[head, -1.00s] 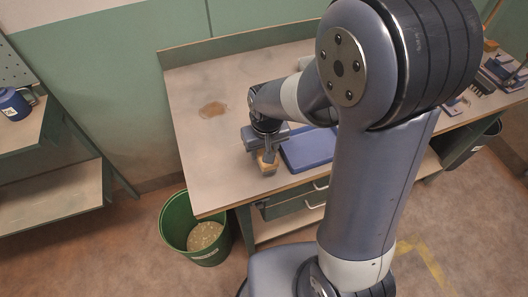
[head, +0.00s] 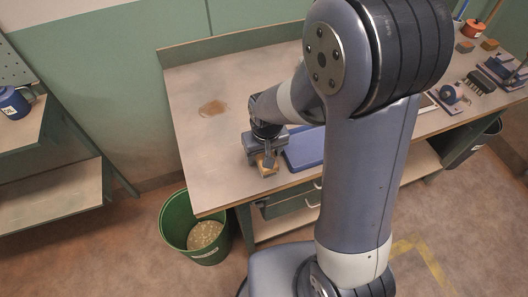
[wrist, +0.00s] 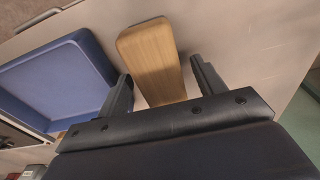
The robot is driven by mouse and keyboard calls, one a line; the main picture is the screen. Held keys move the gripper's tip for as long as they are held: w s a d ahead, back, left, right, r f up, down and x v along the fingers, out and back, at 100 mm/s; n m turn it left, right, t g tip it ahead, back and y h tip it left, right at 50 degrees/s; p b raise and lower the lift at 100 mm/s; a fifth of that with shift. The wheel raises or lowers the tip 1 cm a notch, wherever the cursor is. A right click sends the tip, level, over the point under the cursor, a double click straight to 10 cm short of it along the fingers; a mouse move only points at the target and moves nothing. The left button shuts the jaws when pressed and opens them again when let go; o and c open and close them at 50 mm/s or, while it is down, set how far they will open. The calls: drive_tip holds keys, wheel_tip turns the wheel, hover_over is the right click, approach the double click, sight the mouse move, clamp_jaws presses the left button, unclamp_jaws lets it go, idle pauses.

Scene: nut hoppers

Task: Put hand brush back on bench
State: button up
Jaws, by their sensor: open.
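The hand brush (head: 267,168) shows as a light wooden piece near the front edge of the bench (head: 190,135). In the wrist view the brush (wrist: 150,55) is a long, rounded wooden shape running between the fingers. Its bristles cannot be made out. My gripper (wrist: 160,72) is open, with one finger on each side of the wood and a visible gap at each side. In the head view my gripper (head: 266,160) is low over the bench and partly covers the brush.
A blue tray (head: 303,152) lies close to the right of my gripper; it also shows in the wrist view (wrist: 62,75). A green bin (head: 176,222) stands on the floor below the bench's left end. The bench's left part is clear except for a brown stain (head: 213,108).

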drive_tip(key=shift+r, duration=0.15)
wheel_tip(320, 180, up, 12)
drive_tip(key=s, duration=0.1)
drive_tip(key=shift+s+d, duration=0.2)
drive_tip(key=shift+c, duration=0.4)
